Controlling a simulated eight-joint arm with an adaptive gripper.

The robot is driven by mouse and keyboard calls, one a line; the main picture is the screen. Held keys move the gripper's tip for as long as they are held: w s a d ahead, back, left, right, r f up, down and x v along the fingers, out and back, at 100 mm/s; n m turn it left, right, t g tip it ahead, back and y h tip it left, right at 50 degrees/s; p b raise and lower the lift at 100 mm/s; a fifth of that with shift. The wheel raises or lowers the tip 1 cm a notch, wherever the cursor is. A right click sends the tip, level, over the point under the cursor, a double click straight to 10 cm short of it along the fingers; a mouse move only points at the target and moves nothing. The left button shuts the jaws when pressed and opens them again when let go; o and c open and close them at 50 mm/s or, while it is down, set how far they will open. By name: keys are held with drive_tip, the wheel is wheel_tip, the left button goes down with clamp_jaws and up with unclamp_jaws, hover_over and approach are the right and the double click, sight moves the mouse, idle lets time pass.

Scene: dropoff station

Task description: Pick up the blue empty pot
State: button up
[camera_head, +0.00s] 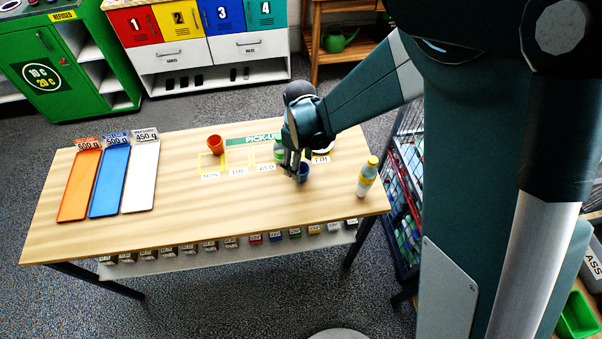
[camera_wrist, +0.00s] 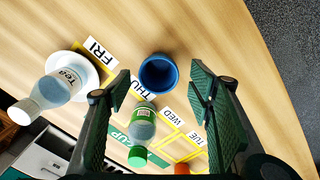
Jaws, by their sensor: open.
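The blue pot (camera_wrist: 159,76) stands upright on the wooden table, near the THU label, and looks empty in the wrist view. In the head view the blue pot (camera_head: 304,172) shows just right of my gripper's fingers. My gripper (camera_head: 291,171) points down over the table beside the pot. In the wrist view my gripper (camera_wrist: 161,88) has its two fingers spread wide, with the pot between and beyond their tips. The fingers appear apart from the pot, and nothing is held.
A green-labelled bottle (camera_wrist: 142,124) stands close to the pot. A tea bottle (camera_wrist: 52,88) lies across or stands on a white plate (camera_wrist: 92,62). A yellow-capped bottle (camera_head: 367,177) stands at the table's right. An orange pot (camera_head: 215,145) and coloured trays (camera_head: 109,180) are left.

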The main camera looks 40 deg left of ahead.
drive_tip(key=shift+f, duration=0.25)
drive_tip(key=shift+w+f, duration=0.1)
drive_tip(key=shift+f, duration=2.5)
drive_tip(key=c, duration=1)
